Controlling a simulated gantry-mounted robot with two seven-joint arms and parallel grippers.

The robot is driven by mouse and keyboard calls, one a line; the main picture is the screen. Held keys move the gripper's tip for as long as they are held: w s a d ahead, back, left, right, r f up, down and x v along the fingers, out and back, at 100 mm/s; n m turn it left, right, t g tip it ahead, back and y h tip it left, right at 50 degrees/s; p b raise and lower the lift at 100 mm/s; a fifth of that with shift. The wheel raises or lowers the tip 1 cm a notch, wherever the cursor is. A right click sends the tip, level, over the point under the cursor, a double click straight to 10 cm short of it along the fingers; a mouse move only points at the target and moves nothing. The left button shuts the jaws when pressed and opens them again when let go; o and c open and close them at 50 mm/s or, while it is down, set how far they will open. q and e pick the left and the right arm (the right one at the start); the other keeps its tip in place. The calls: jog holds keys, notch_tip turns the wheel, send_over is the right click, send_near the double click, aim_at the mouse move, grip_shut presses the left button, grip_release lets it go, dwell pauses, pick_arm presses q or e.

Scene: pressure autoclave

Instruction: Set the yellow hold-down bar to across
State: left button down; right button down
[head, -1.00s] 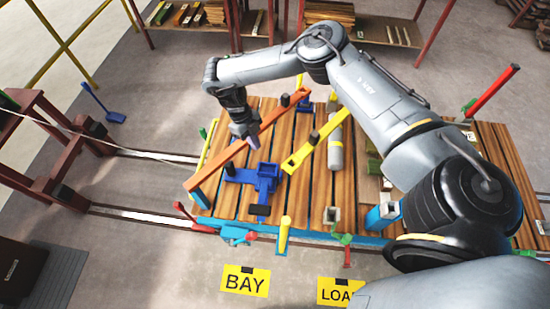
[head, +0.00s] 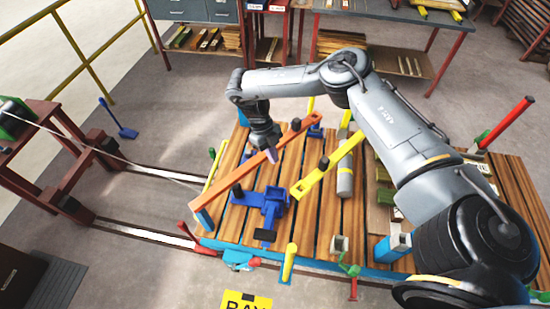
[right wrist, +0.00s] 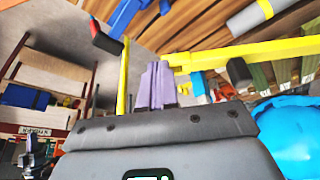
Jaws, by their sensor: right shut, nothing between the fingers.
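The yellow hold-down bar (head: 337,158) lies diagonally over the slatted wooden deck (head: 308,222) in the head view, with a black knob (head: 323,163) near its middle. In the right wrist view the yellow bar (right wrist: 262,52) crosses the upper right, its black knob (right wrist: 238,72) hanging near it. My right gripper (head: 270,157) is left of the yellow bar, close to the orange bar (head: 232,183) in the picture. Its pale purple fingers (right wrist: 157,85) are together and empty, apart from the knob. My left gripper is not in view.
A blue bracket (head: 272,204) stands on the deck between the orange and yellow bars. A grey cylinder (head: 345,178) lies beside the yellow bar. A yellow post (head: 289,262) and a red-handled blue clamp (head: 238,257) are at the front edge.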

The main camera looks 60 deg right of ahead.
jog(key=s+a+f, duration=0.1)
jog(key=s+f, duration=0.5)
jog(key=f, duration=0.1)
jog(key=shift+s+a+f, duration=0.15)
jog(key=shift+s+a, duration=0.25)
